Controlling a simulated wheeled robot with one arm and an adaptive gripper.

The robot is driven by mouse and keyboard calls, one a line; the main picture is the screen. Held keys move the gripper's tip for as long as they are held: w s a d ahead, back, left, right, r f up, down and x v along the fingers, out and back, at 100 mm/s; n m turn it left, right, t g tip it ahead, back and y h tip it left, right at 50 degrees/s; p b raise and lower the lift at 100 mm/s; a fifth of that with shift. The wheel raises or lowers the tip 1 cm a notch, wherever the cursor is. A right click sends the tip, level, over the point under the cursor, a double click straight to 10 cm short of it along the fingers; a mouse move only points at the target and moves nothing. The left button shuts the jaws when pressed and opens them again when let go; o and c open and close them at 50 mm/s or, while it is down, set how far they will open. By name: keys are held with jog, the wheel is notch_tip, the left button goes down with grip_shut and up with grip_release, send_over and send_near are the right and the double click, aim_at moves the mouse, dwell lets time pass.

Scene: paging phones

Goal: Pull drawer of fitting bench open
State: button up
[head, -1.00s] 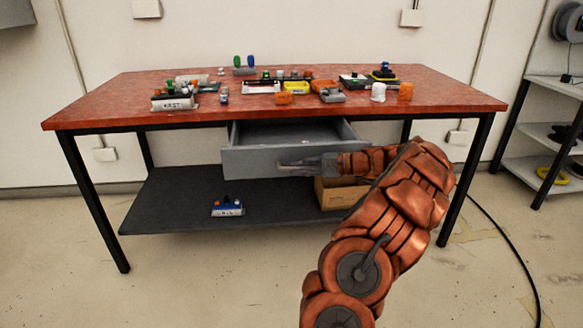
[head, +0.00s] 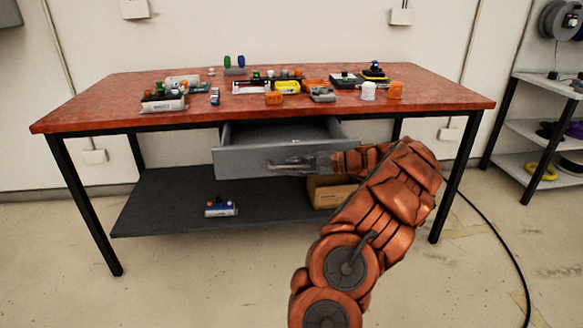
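The fitting bench (head: 130,119) has a red top and black legs. Its grey drawer (head: 240,163) sticks out from under the middle of the top, and part of its inside shows. My gripper (head: 288,165) reaches in from the right and lies against the drawer front, where the handle sits. The fingers and handle overlap in grey and are small, so I cannot tell whether the fingers are closed on it. My copper-coloured arm hides the right end of the drawer front.
Several small parts and boxes stand on the bench top. A dark lower shelf (head: 165,203) holds a small blue item (head: 220,208) and a cardboard box (head: 325,192) beside my arm. A shelf rack (head: 545,130) stands at the right. A black cable (head: 500,240) lies on the floor.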

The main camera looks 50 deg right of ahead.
jog(key=v, duration=1.1)
jog(key=shift+w+r, duration=0.1)
